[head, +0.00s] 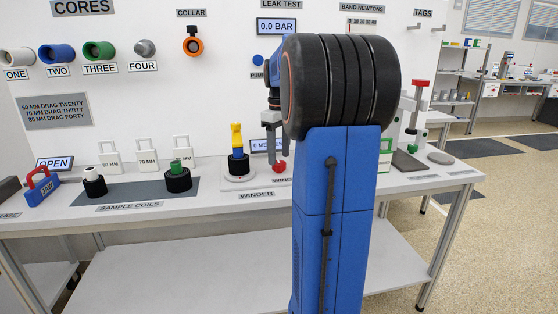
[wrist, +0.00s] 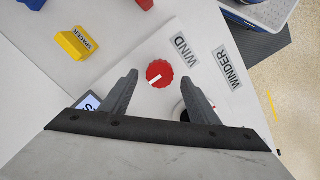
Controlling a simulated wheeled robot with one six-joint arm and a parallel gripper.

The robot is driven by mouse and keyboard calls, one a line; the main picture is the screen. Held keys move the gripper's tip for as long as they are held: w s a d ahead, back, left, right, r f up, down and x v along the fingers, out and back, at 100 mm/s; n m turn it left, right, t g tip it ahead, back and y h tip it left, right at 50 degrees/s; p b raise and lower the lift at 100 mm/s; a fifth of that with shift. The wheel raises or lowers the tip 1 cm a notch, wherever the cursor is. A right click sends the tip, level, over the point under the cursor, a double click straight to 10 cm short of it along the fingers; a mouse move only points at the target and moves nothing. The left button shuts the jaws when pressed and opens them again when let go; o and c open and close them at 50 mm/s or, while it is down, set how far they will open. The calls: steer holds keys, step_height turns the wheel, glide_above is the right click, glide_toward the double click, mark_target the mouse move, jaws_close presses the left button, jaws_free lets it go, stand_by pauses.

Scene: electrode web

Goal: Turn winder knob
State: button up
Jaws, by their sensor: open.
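The winder knob (wrist: 160,74) is a red, scalloped disc with a white pointer line, lying on the white bench beside the "WIND" label. In the head view the red knob (head: 281,167) shows at the lower end of my gripper (head: 275,160). My gripper is open and points down. In the wrist view its two dark fingers stand left and right of the knob, with a visible gap on each side. The fingers look apart from the knob; their exact height above it is hard to tell. The winder (head: 239,176) stands to the left, bearing a black coil and a yellow piece.
A yellow spacer block (wrist: 80,46) lies left of the knob in the wrist view. Sample coils (head: 178,178) and a blue, red-handled jaw block (head: 42,188) stand further left on the bench. My blue arm hides part of the bench to the right.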

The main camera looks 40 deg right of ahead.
mark_target(279, 167)
steer(key=shift+f, duration=1.45)
steer(key=c, duration=1)
steer(key=shift+c, duration=0.2)
steer(key=shift+m, duration=0.3)
